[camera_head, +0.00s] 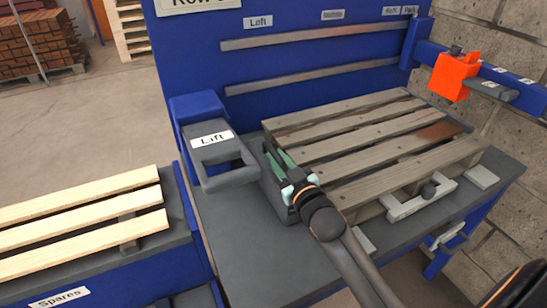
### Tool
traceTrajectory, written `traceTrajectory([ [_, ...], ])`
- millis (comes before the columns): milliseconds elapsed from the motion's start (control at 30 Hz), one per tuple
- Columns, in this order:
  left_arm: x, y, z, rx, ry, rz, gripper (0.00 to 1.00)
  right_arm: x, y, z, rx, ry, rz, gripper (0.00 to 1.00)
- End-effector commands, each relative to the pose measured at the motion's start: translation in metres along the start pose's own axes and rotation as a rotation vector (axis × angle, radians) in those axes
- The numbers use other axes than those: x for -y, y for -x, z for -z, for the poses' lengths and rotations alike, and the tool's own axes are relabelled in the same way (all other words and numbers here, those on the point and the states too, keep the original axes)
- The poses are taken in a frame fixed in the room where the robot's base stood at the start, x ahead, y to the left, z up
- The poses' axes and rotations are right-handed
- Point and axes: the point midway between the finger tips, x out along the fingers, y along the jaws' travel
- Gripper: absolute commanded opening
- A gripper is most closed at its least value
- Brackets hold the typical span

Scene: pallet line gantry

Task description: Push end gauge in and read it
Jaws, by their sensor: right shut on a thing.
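A weathered wooden pallet (375,146) lies on the grey bench. My right gripper (279,160), with mint-green fingers, is at the pallet's left end. It is shut on a dark grey part (271,189) there; the fingers hide much of the grip. An orange block (453,77) with a dark knob sits on the blue arm at the right. It may be the end gauge, but I cannot tell, and no reading is legible. My left gripper is not in view.
A grey handle marked "Lift" (222,165) stands close left of my right gripper. The blue back panel (290,55) carries two grey rails. A spare pallet (85,212) lies at the lower left. The bench front (275,270) is clear. A block wall (505,40) bounds the right.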

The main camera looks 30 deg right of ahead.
Motion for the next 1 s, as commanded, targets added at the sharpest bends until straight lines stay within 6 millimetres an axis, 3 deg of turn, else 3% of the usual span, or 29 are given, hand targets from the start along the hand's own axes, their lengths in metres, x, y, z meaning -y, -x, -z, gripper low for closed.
traceTrajectory([
  [67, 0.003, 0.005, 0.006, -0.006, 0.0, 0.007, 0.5, -0.009, 0.0, 0.001, 0.002, 0.006, -0.002, 0.0],
  [300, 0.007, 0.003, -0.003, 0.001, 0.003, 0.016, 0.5, -0.012, 0.0, -0.001, 0.001, 0.006, -0.007, 0.0],
  [333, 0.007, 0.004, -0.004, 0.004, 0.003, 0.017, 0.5, -0.013, 0.0, -0.001, 0.001, 0.006, -0.008, 0.24],
  [567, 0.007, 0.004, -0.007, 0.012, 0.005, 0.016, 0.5, -0.011, 0.0, -0.002, 0.001, 0.005, -0.006, 0.5],
  [867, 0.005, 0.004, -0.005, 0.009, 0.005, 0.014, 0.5, -0.01, 0.002, -0.002, 0.001, 0.002, -0.003, 0.5],
  [1000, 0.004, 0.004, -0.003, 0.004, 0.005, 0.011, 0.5, -0.009, 0.014, -0.003, 0.003, 0.002, -0.002, 0.5],
])
